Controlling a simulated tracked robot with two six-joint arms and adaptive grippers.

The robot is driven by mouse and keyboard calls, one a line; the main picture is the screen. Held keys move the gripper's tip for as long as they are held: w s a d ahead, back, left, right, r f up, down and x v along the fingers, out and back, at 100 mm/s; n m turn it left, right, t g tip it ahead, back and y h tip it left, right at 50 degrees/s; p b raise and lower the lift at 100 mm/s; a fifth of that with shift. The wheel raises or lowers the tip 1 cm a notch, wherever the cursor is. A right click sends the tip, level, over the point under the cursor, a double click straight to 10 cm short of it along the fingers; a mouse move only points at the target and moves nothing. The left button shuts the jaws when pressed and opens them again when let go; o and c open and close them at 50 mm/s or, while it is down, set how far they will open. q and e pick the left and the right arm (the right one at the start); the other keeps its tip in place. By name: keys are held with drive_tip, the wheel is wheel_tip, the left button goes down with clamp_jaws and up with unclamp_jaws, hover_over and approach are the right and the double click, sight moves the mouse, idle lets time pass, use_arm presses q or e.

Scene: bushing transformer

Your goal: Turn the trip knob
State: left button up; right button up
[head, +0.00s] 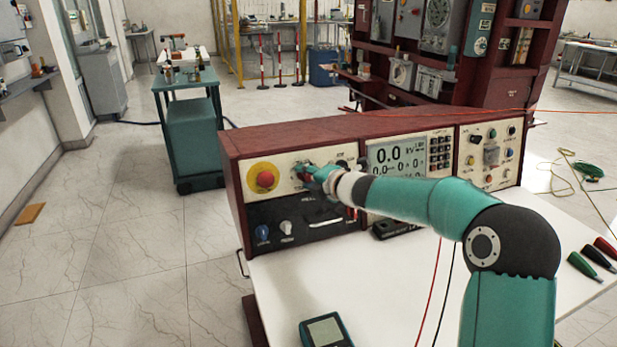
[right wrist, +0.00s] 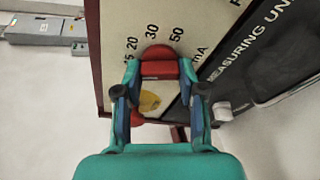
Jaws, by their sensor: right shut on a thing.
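The trip knob (right wrist: 160,66) is red and sits on a cream panel with a scale marked 20, 30, 50 and mA around it. In the right wrist view the fingertips of my right gripper (right wrist: 160,72) are on either side of the knob, shut on it. In the head view my right gripper (head: 308,174) reaches the left part of the red-framed console (head: 330,139), just right of the red emergency button. The gripper mostly hides the knob there. My left gripper is not in view.
A red emergency button (head: 265,179) on a yellow disc is close to the left of the gripper. A display (head: 398,160) is to the right. A handheld meter (head: 326,331) lies on the white table (head: 385,285), with red and black leads beside it.

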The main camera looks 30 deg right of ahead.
drive_tip(key=shift+a+f, duration=0.25)
drive_tip(key=shift+f, duration=0.15)
drive_tip(key=o, duration=1.1)
drive_tip(key=shift+r, duration=0.1)
drive_tip(key=shift+o, duration=0.2)
drive_tip(key=shift+d+r, duration=0.1)
drive_tip(key=shift+s+d+r, duration=0.1)
drive_tip(key=shift+s+r, duration=0.05)
drive_tip(key=shift+s, duration=0.15)
drive_tip(key=v, duration=1.1)
drive_tip(key=shift+s, duration=0.15)
